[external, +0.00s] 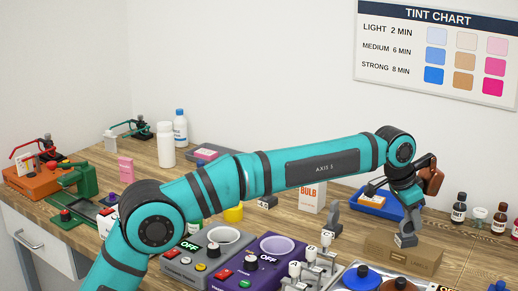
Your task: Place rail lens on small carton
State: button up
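My gripper (405,228) hangs at the end of the teal arm at the right, pointing down over a brown cardboard box marked LABELS (425,258). A grey piece shows at its tip, close to the box top. I cannot tell whether this is fingers or a held part, nor whether it touches the box. A white carton marked BULB (311,197) stands upright left of the gripper. A small pink carton (125,168) stands far left. A grey upright piece on a foot (334,219) stands beside the BULB carton. I cannot make out which thing is the rail lens.
A blue tray (372,209) lies behind the gripper. Small dark bottles (459,208) stand at the right. Grey and purple control boxes (275,247) and lettered levers (318,262) fill the front. An orange unit (40,182) stands far left. Bare wood shows at left centre.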

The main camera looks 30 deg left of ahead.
jog(key=v, duration=1.2)
jog(key=shift+r, duration=0.15)
jog(key=s+a+r+n+t, duration=0.2)
jog(key=s+a+r, duration=0.25)
jog(key=a, duration=0.65)
jog(key=s+a+r+n+t, duration=0.1)
jog(key=s+a+r+t, duration=0.3)
jog(key=a, duration=0.7)
jog(key=s+a+r+n+t, duration=0.1)
jog(key=s+a+r+n, duration=0.15)
jog(key=s+a, duration=0.6)
jog(key=s+a+f+n+t+y, duration=0.1)
jog(key=s+a+f+t, duration=0.2)
jog(key=s+a, duration=0.8)
jog(key=s+a+f+n+t+y, duration=0.2)
jog(key=s+a+f+t, duration=0.2)
jog(key=s+a+f, duration=0.4)
jog(key=s+a, duration=0.2)
jog(key=s, duration=0.5)
jog(key=shift+a+f, duration=0.3)
jog(key=shift+a, duration=0.05)
